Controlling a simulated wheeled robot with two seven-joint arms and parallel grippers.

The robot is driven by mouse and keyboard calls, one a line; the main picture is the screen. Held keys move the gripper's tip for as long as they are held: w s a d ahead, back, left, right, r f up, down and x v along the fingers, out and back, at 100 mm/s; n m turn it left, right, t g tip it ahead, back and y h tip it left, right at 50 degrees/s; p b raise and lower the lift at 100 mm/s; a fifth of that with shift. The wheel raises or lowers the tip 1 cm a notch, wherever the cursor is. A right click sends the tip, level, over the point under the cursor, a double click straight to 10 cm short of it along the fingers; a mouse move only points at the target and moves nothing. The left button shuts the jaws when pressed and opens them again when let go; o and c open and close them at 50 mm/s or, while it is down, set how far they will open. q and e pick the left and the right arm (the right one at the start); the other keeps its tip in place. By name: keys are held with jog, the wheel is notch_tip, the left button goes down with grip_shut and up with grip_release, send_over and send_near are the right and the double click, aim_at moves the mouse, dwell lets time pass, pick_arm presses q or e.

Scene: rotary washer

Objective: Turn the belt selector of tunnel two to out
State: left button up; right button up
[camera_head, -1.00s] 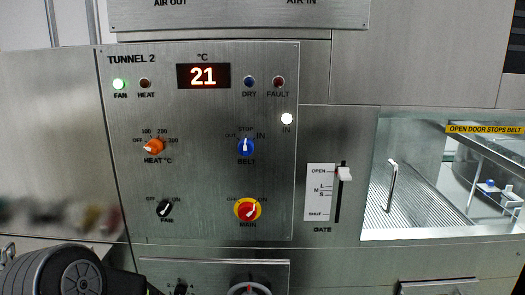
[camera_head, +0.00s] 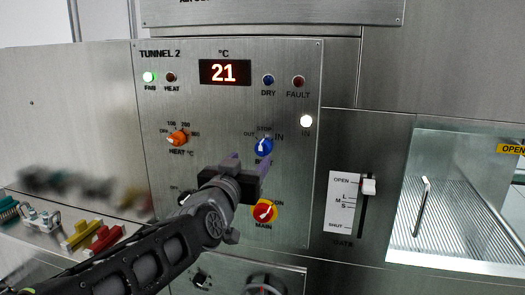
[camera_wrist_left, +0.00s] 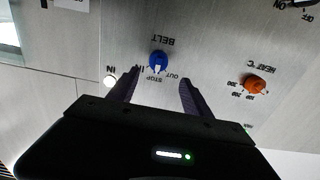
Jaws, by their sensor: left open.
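The blue belt selector (camera_head: 263,147) is on the Tunnel 2 panel (camera_head: 225,105), with OUT at its left, STOP above and IN at its right. Its white pointer is toward STOP. It also shows upside down in the left wrist view (camera_wrist_left: 158,61). My left gripper (camera_head: 248,168) is open and empty, in front of the panel just below the selector, and hides most of the BELT label in the head view. In the wrist view its fingers (camera_wrist_left: 160,80) stand on either side of the selector in the picture, apart from it. My right gripper is out of view.
The orange heat knob (camera_head: 177,139) is left of the selector. The red and yellow main switch (camera_head: 264,211) is below it, close to my gripper. The gate lever (camera_head: 369,187) is at the right. The IN lamp (camera_head: 306,121) and green fan lamp (camera_head: 148,77) are lit.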

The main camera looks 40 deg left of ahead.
aim_at(261, 150)
pick_arm(q)
jog(key=p+x, duration=0.1)
jog(key=x, duration=0.7)
jog(key=shift+d+p, duration=0.2)
jog(key=shift+p, duration=0.2)
jog(key=shift+c, duration=0.2)
grip_shut()
